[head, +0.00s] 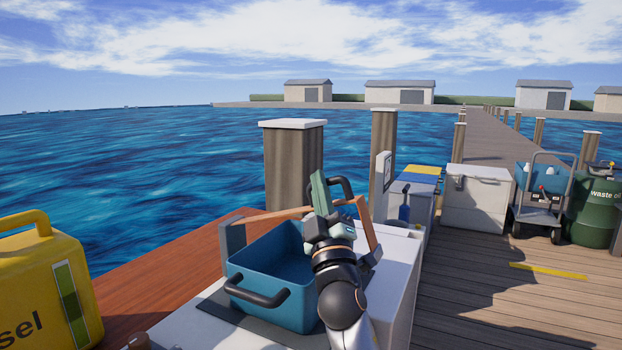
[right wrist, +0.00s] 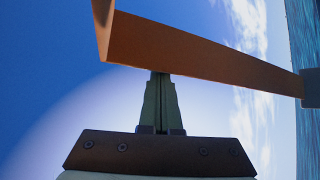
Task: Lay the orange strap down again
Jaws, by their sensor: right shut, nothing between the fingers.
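The orange strap (head: 277,216) stands raised over the blue bin (head: 283,262) on the white hatch top. It runs from a grey end piece (head: 232,240) at left, bends near my gripper, and slopes down at right. My right gripper (head: 320,190) points up beside the strap over the bin's right side; its green fingers are shut and empty. In the right wrist view the strap (right wrist: 205,52) crosses at the fingertips (right wrist: 160,80), which are partly hidden by it; I cannot tell whether they touch. My left gripper is not in view.
The bin has black handles (head: 258,290). A yellow fuel can (head: 40,270) stands at left. A wooden post (head: 292,165) rises behind the hatch. A white box (head: 475,200), a cart (head: 540,205) and a green waste-oil drum (head: 592,205) stand at right; the dock planks in front of them are clear.

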